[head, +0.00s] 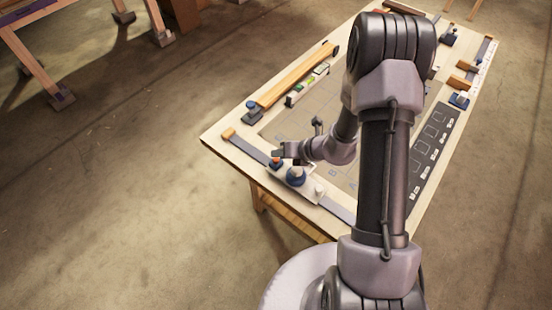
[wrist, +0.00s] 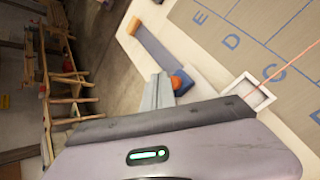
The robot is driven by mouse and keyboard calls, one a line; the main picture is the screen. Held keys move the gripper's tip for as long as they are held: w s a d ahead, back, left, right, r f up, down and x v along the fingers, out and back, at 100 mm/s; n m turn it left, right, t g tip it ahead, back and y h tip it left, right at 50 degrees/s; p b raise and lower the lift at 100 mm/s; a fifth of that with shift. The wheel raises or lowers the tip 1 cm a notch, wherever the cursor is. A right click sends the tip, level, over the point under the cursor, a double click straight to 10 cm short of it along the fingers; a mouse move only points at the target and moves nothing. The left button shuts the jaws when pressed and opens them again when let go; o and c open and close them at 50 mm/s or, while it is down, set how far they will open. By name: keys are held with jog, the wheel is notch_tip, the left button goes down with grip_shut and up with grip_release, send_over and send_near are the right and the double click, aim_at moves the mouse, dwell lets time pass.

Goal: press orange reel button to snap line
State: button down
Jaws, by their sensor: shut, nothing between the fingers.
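A larger round blue piece with an orange top (head: 296,176) sits on the same pale plate. I cannot tell for sure which orange top is the reel button. A thin orange line (wrist: 290,63) runs over the board to a white square frame (wrist: 248,94). My gripper (head: 279,152) is shut and empty, low over the plate; contact cannot be told. Its fingers show in the wrist view (wrist: 158,92).
The bench top (head: 222,142) carries an orange end block (head: 228,133), a long wooden lath (head: 295,76) and a dark panel with white outlines (head: 432,135). A white peg (head: 319,190) stands on the plate. My arm hides the bench's middle.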

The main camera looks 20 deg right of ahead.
aim_at(279, 161)
jog(key=shift+f+b, duration=0.35)
jog(key=shift+f, duration=0.05)
jog(key=shift+f+b, duration=0.55)
jog(key=shift+f, duration=0.1)
dwell(0.5)
jog(key=shift+r, duration=0.15)
jog(key=shift+r+p, duration=0.85)
jog(key=shift+r, duration=0.05)
notch_tip(279, 161, up, 5)
jog(key=p, duration=0.4)
jog(key=shift+r, duration=0.1)
dwell(0.5)
